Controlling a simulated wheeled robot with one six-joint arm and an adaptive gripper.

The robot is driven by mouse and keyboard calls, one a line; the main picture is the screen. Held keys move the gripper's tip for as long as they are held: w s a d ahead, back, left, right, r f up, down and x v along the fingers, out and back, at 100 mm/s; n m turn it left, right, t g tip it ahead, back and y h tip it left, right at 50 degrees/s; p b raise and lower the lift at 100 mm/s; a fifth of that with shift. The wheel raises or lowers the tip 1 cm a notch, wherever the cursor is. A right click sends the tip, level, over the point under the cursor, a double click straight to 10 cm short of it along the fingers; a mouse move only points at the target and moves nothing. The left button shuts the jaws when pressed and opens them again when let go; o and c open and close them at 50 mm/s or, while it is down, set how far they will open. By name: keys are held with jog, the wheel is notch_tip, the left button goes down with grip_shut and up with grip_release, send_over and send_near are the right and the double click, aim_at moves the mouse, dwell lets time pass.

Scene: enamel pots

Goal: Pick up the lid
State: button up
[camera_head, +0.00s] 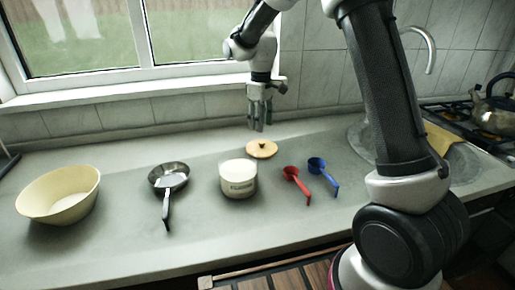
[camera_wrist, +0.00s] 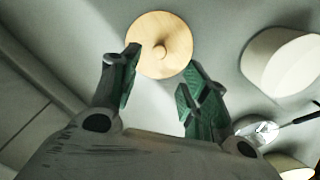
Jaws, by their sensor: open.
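The lid (camera_head: 261,149) is a round, light wooden disc with a small knob on top. It lies knob up on the grey counter, just behind the white enamel pot (camera_head: 238,180). In the wrist view the lid (camera_wrist: 159,31) shows at the top centre, beyond the fingertips. My gripper (camera_head: 257,124) points down above the counter near the lid and is open and empty. Its two green-padded fingers (camera_wrist: 163,72) are apart, with nothing between them. The pot also shows at the upper right of the wrist view (camera_wrist: 277,65).
A cream bowl (camera_head: 58,196) and a small frying pan (camera_head: 168,178) stand on the left. A red scoop (camera_head: 296,182) and a blue scoop (camera_head: 322,174) lie right of the pot. The tiled wall (camera_head: 190,107) rises close behind.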

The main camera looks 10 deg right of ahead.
aim_at(262, 142)
jog(key=shift+f, duration=0.4)
jog(key=f, duration=0.7)
jog(key=shift+d, duration=0.2)
grip_shut()
